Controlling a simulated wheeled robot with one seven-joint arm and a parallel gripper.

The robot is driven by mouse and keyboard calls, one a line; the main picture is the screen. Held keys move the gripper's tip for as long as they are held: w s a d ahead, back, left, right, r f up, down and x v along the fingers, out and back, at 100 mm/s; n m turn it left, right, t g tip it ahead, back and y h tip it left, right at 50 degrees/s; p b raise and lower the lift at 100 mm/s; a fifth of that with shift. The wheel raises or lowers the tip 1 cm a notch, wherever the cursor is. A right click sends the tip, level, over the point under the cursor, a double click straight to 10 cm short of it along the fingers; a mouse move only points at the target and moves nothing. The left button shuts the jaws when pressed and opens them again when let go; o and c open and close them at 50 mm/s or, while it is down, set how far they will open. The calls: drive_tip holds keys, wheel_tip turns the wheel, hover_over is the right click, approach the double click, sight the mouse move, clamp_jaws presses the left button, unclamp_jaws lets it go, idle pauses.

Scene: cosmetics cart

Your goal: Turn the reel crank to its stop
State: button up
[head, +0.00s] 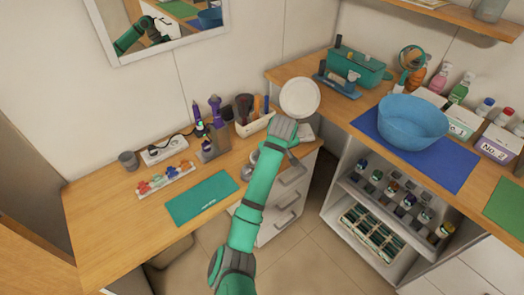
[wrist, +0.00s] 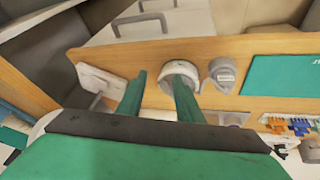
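My gripper (wrist: 158,80) is open, its two green fingers apart with nothing held between them. In the wrist view it is over the wooden desk, near a white and grey round drum (wrist: 180,72) that lies partly behind the right finger. A white plate-like piece (wrist: 95,78) with a thin grey rod is left of the fingers. I cannot tell for certain which of these is the reel or its crank. In the head view my arm hides much of this part of the desk, and the fingertips cannot be made out.
A grey round item (wrist: 222,72) stands right of the drum. A green mat (head: 202,198), a coloured row of clips (head: 163,180) and a tool holder (head: 255,122) share the desk. A blue bowl (head: 412,122) stands on the right counter. Drawers (head: 285,215) are below the desk.

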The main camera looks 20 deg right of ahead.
drive_tip(key=w+a+r+y, duration=0.2)
drive_tip(key=w+a+r, duration=0.1)
drive_tip(key=r, duration=0.3)
drive_tip(key=shift+n, duration=0.3)
drive_tip(key=x, duration=1)
drive_tip(key=shift+s+f, duration=0.15)
drive_tip(key=shift+s, duration=0.1)
clamp_jaws()
